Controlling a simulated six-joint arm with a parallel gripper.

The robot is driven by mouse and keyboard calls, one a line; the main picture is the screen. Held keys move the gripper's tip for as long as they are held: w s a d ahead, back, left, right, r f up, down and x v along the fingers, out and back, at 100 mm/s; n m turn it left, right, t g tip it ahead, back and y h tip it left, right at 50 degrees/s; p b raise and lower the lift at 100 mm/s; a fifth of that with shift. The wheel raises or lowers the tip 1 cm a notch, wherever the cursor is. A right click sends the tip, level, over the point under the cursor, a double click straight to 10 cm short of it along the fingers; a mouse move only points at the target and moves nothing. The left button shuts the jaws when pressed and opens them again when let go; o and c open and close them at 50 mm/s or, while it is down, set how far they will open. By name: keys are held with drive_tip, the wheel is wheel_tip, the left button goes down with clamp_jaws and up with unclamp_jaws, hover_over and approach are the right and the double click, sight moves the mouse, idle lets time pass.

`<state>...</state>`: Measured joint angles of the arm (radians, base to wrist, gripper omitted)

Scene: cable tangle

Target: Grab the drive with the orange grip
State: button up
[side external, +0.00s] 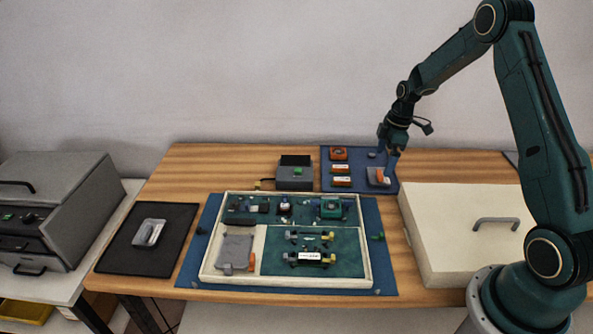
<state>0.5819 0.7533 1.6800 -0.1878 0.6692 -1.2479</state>
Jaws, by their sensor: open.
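A small grey drive with an orange grip (378,178) lies on the blue mat at the back right. My gripper (390,166) is open and points down right at this drive, its fingers overlapping the drive's right side in the picture. I cannot tell whether the fingers touch it or hang just above. A larger grey block with an orange part (236,250) at its lower right sits in the left front compartment of the cream tray (372,262).
Orange-red boxes (340,168) lie on the left of the back blue mat (362,151). A dark grey box (294,177) stands left of it. A cream case with a handle (450,225) is at right. A black mat (122,255) holds a grey part (149,233).

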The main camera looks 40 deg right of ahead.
sight(379, 171)
drive_tip(key=shift+w+a+f, duration=0.1)
drive_tip(key=shift+a+f, duration=0.05)
drive_tip(key=shift+f, duration=1.1)
drive_tip(key=shift+w+a+f, duration=0.1)
drive_tip(key=shift+f, duration=1.1)
drive_tip(key=c, duration=0.9)
